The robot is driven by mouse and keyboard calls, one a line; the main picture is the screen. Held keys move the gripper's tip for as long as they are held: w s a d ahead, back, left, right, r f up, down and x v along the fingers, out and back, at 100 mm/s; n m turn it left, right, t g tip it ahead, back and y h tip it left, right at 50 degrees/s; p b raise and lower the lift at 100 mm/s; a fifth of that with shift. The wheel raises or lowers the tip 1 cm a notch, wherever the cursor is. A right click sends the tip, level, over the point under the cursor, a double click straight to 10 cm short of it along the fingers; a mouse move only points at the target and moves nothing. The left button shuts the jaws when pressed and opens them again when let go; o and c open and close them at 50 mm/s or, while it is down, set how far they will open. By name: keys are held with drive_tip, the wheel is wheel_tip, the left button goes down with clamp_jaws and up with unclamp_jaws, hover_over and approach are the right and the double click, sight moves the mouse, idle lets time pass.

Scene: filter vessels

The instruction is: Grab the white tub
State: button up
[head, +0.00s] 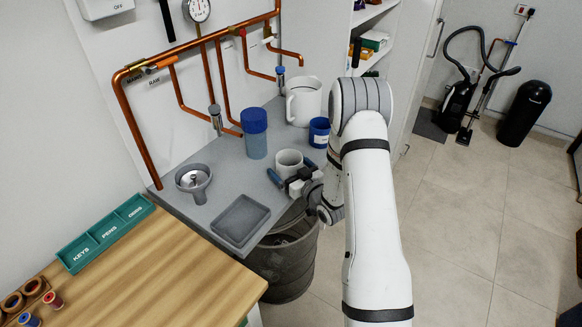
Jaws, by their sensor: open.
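The white tub (289,157) is a small, open-topped, pale cup-like vessel standing upright on the grey counter (219,163) near its front edge. My gripper (290,169) is open at the tub, low on its near side. One blue-tipped finger shows to the tub's left and the other to its right. The lower near part of the tub is partly hidden by the gripper. I cannot tell whether the fingers touch it.
A blue-lidded jar (254,142), a blue tub (319,133) and a white jug (304,103) stand behind the tub. A metal funnel (194,185) and a grey tray (240,220) are to the left. A dark bin (286,270) stands below the counter edge. Copper pipes (124,109) run behind.

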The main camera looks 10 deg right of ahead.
drive_tip(key=shift+w, duration=0.15)
drive_tip(key=c, duration=1)
drive_tip(key=shift+c, duration=0.3)
drive_tip(key=shift+r, duration=0.1)
